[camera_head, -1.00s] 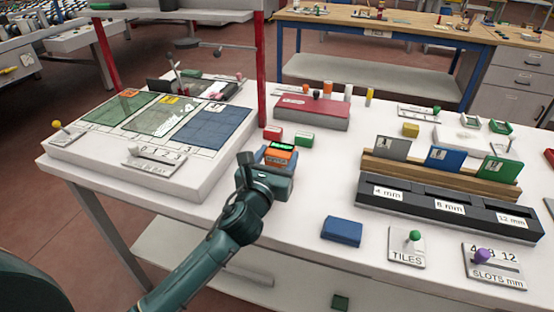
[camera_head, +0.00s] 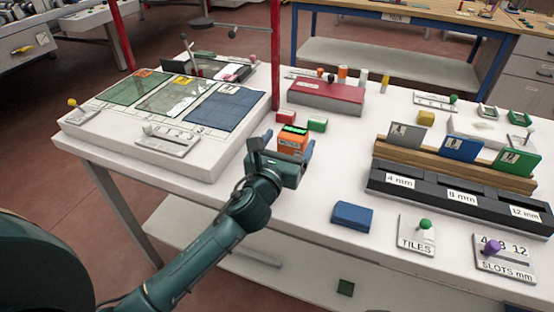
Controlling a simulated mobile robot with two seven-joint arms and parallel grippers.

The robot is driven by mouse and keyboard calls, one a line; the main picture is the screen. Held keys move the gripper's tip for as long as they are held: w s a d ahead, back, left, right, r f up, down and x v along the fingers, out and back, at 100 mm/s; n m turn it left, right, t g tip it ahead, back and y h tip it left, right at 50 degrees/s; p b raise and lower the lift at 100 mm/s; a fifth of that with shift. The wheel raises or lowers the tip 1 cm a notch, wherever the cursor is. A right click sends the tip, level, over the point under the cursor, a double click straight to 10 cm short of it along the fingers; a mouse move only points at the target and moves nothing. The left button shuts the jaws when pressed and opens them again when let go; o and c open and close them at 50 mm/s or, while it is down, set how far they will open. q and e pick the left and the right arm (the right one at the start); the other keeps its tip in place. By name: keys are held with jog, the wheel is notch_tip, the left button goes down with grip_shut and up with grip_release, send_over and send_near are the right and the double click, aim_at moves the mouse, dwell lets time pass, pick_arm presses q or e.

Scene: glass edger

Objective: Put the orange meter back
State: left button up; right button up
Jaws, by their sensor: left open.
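My left gripper (camera_head: 282,151) is open at the meter. One finger stands to the meter's left and the other close at its right. The gripper's body hides the meter's lower front, so I cannot tell whether a finger touches it. My right gripper is not in view.
A red block (camera_head: 286,117) and a green block (camera_head: 317,124) sit just behind the meter. The panel board (camera_head: 120,138) is at left, a dark red case (camera_head: 327,96) behind, and the slotted rack (camera_head: 450,193) at right. A blue block (camera_head: 351,217) lies at the front.

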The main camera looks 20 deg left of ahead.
pick_arm(q)
jog(key=s, duration=1)
jog(key=shift+a, duration=0.15)
jog(key=shift+s, duration=0.35)
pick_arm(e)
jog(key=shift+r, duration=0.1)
